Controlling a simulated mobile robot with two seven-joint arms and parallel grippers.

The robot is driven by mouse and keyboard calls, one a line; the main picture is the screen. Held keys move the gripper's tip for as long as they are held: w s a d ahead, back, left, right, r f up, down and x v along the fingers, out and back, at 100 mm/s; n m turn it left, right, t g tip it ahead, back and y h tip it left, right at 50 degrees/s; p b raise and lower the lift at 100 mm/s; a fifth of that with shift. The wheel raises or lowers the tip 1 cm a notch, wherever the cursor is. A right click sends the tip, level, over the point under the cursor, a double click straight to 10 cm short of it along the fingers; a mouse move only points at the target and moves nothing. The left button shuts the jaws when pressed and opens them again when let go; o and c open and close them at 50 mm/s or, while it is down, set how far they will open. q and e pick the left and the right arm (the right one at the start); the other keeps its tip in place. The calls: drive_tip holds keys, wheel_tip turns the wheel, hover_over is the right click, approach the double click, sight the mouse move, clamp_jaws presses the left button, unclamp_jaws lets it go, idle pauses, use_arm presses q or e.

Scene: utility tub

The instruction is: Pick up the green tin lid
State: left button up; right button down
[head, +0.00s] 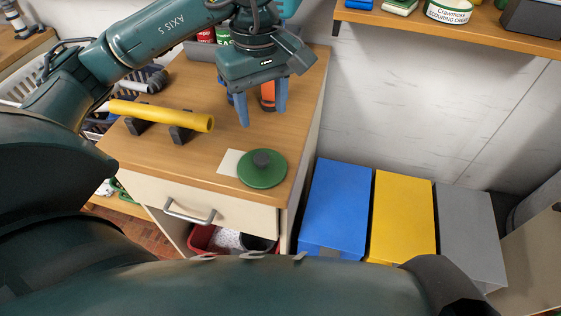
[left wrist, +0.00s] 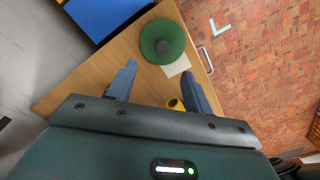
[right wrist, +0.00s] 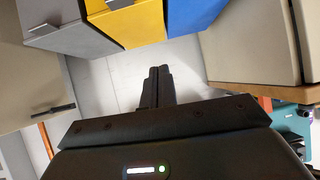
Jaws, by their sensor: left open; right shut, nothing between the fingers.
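The green tin lid (head: 262,172) is a round green disc with a dark grey knob. It lies on the wooden worktop near its front right corner, partly over a pale square card (head: 230,162). It also shows in the left wrist view (left wrist: 150,38), beyond the fingertips. My left gripper (head: 263,112) is open and empty, above the worktop and behind the lid, fingers pointing down. In the left wrist view its two fingers (left wrist: 157,78) stand apart with nothing between them. My right gripper (right wrist: 159,70) is shut and empty, in front of the bins in the right wrist view.
A yellow tube (head: 162,114) rests on two dark blocks left of the lid. An orange object (head: 268,95) stands behind the left fingers. Blue (head: 337,205), yellow (head: 403,215) and grey (head: 470,230) bins stand right of the cabinet. A shelf (head: 450,36) hangs at upper right.

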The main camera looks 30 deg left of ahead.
use_arm(q)
hover_over(261, 157)
wheel_tip(261, 157, down, 8)
drive_tip(key=shift+w+d+r, duration=0.15)
drive_tip(key=shift+r, duration=0.05)
drive_tip(key=shift+f+p, duration=0.55)
drive_tip(key=shift+f, duration=2.1)
drive_tip(key=shift+c, duration=0.5)
drive_tip(key=c, duration=0.9)
